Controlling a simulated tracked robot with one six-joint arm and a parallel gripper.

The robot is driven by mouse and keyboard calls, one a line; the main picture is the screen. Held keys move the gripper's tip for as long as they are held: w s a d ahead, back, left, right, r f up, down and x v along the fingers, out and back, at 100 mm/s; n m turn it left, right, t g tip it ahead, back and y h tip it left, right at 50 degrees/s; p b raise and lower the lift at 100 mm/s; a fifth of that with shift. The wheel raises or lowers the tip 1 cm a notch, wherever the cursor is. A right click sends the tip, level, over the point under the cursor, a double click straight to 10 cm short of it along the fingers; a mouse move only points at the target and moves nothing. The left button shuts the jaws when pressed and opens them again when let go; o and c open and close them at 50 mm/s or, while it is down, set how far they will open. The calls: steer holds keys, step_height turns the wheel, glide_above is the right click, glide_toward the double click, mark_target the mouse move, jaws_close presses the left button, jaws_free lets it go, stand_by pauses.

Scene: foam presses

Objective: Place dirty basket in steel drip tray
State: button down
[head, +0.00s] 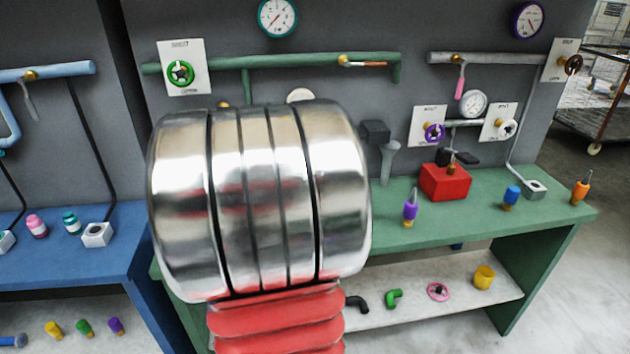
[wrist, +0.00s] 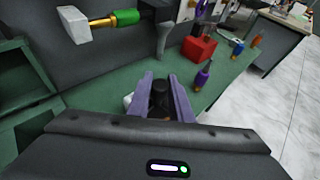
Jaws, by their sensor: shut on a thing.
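My gripper (wrist: 163,82) shows in the wrist view with its two purple fingers shut on a small dark thing (wrist: 160,100), above the green bench top. The dark thing has a blackish rounded top and a brownish patch low down. It may be the dirty basket, but its shape is mostly hidden between the fingers. A pale thing (wrist: 128,101) shows partly beside the left finger; I cannot tell what it is. I cannot make out a steel drip tray in either view. In the head view my arm's silver and red links hide the gripper and the bench's left part.
A grey funnel-shaped post (head: 389,160) stands near the wall. Pipes and valves line the wall. The front right bench top is mostly clear.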

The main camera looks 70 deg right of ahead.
steer(key=w+a+f+n+t, duration=0.2)
steer(key=w+a+n+t, duration=0.1)
steer(key=w+a, duration=0.55)
steer(key=w+a+f+n+t+y, duration=0.1)
steer(key=w+a+n+t, duration=0.3)
steer(key=w, duration=0.7)
steer(key=w+a+f+n+t, duration=0.2)
steer(key=w+a+t, duration=0.1)
steer(key=w+a, duration=0.5)
steer(key=w+a+f+n+t+y, duration=0.2)
steer(key=w+a+n, duration=0.1)
steer(key=a, duration=0.8)
steer(key=w+a+f+n+t+y, duration=0.2)
steer(key=w+a+y, duration=0.1)
steer(key=a, duration=0.8)
steer(key=w+a+f+n+t+y, duration=0.2)
steer(key=w+a, duration=0.3)
steer(key=a, duration=0.6)
steer(key=shift+w+a+f+n+y, duration=0.2)
steer(key=shift+n+y, duration=0.4)
steer(key=shift+n, duration=0.2)
steer(key=shift+t, duration=0.3)
